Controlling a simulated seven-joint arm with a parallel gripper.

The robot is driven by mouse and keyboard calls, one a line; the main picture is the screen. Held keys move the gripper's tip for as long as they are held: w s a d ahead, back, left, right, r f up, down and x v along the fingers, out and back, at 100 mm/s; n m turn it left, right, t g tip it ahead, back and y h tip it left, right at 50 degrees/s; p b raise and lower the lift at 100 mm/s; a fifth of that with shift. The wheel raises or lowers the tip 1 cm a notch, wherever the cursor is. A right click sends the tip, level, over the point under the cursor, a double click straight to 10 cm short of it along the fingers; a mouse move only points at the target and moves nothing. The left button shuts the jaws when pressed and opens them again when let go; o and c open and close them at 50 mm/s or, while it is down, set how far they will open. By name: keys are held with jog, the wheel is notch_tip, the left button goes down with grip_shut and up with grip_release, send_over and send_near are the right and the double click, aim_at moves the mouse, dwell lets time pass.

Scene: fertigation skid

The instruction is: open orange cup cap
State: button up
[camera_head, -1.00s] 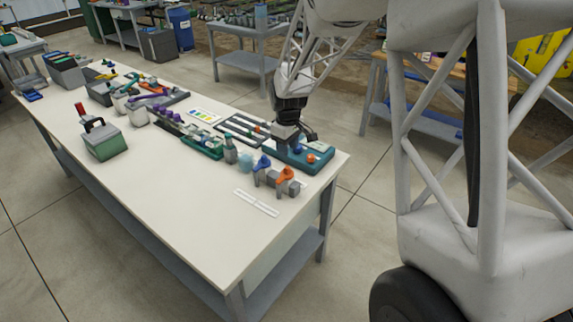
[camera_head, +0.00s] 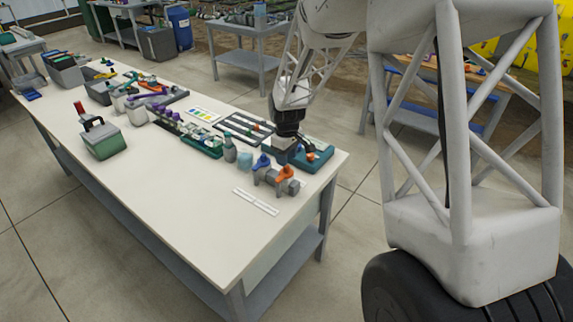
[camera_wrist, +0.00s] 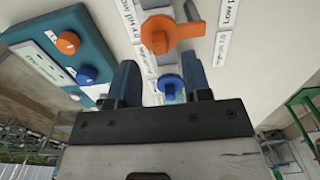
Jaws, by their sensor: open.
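An orange round cap with a side lever (camera_head: 285,173) sits on a grey pipe fitting near the front right of the table; it also shows at the top of the wrist view (camera_wrist: 160,35). A similar blue one (camera_head: 261,162) is beside it, and it shows between my fingers in the wrist view (camera_wrist: 170,85). A teal panel (camera_head: 318,160) carries a small orange knob (camera_wrist: 68,42) and a blue knob (camera_wrist: 87,75). My gripper (camera_wrist: 160,72) is open and empty, pointing down above the fittings and the panel. In the head view my gripper (camera_head: 284,145) is small and its fingers are unclear.
White label strips (camera_head: 256,201) lie in front of the fittings. A grey bottle (camera_head: 230,150) and a green rack (camera_head: 200,146) stand to the left. The front of the white table (camera_head: 180,205) is clear.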

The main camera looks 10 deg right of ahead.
aim_at(287, 170)
jog(key=shift+f, duration=1.8)
grip_shut()
